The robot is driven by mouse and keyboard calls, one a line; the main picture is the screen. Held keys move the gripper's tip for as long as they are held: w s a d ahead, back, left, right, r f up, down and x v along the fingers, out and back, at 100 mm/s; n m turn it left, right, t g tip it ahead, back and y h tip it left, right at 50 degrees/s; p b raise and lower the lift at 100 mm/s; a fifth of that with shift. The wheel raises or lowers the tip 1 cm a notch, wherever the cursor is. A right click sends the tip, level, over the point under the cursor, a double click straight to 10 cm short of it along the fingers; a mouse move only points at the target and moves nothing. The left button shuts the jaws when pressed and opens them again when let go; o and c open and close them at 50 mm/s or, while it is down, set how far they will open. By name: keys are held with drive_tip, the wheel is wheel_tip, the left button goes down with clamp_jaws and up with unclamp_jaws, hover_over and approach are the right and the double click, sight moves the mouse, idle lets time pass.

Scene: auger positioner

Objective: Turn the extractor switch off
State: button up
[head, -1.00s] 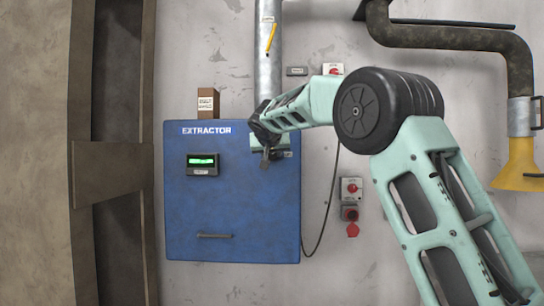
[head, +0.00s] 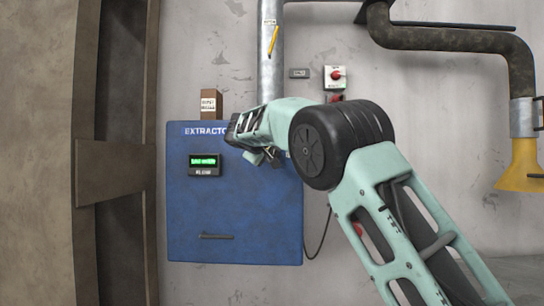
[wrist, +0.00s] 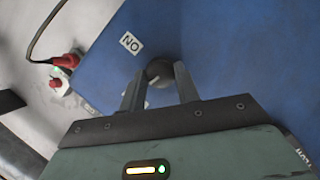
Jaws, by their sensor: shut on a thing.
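The blue extractor cabinet (head: 235,225) hangs on the wall, with a lit green display (head: 204,161) on its front. My gripper (head: 268,157) is at its upper right, and my arm hides the switch in the head view. In the wrist view, the dark round switch knob (wrist: 160,71) sits on the blue face between the two fingers of my gripper (wrist: 159,82), which are shut on it. A white label (wrist: 131,43) reading ON appears upside down beside the knob. A pale mark shows on the knob; its exact setting is hard to tell.
A small brown box (head: 211,103) stands on the cabinet. A metal duct (head: 270,60) rises behind it. A red-button box (head: 335,77) is on the wall to the right. A handle (head: 216,236) sticks out low on the cabinet. A yellow hood (head: 520,168) hangs far right.

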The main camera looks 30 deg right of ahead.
drive_tip(key=shift+f+n, duration=0.15)
drive_tip(key=shift+n, duration=0.35)
drive_tip(key=shift+h, duration=0.3)
drive_tip(key=o, duration=0.9)
drive_tip(key=shift+w+d, duration=0.1)
drive_tip(key=shift+o, duration=0.2)
drive_tip(key=b+v, duration=0.4)
drive_tip(key=v, duration=1.3)
drive_tip(key=shift+a, duration=0.25)
